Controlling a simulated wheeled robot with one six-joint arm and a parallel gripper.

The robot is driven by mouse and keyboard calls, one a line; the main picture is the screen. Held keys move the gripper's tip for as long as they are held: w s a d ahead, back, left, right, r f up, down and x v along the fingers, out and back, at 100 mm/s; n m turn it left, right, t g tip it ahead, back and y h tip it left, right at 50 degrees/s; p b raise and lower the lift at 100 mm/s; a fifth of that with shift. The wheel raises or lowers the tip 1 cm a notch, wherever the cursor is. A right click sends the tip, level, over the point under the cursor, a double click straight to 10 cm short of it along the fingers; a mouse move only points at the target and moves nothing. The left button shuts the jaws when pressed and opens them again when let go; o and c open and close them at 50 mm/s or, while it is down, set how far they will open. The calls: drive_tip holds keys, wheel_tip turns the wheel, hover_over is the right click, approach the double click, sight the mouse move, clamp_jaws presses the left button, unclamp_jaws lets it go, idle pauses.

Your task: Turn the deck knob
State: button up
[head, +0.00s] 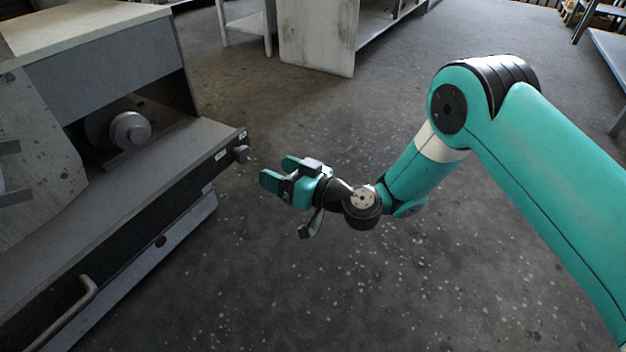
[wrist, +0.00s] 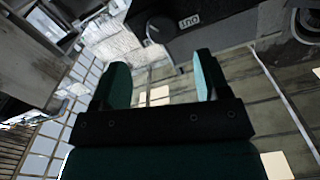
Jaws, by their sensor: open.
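A small grey round knob (head: 242,154) sticks out from the dark front edge of the deck, near its right end. The same knob (wrist: 160,30) shows in the wrist view, on a dark panel beside a small white label, ahead of the space between my fingers. My gripper (head: 279,172) has teal fingers spread apart with nothing between them. It stands a short way to the right of the knob and is not touching it. The open fingers also show in the wrist view (wrist: 162,72).
The grey machine housing (head: 110,65) fills the left side, with a larger round metal part (head: 130,130) in its recess. A bar handle (head: 72,310) sits on the lower front. A workbench (head: 318,35) stands behind. The floor around my gripper is clear.

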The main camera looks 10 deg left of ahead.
drive_tip(key=b+v, duration=0.8)
drive_tip(key=b, duration=0.5)
drive_tip(key=shift+d, duration=0.2)
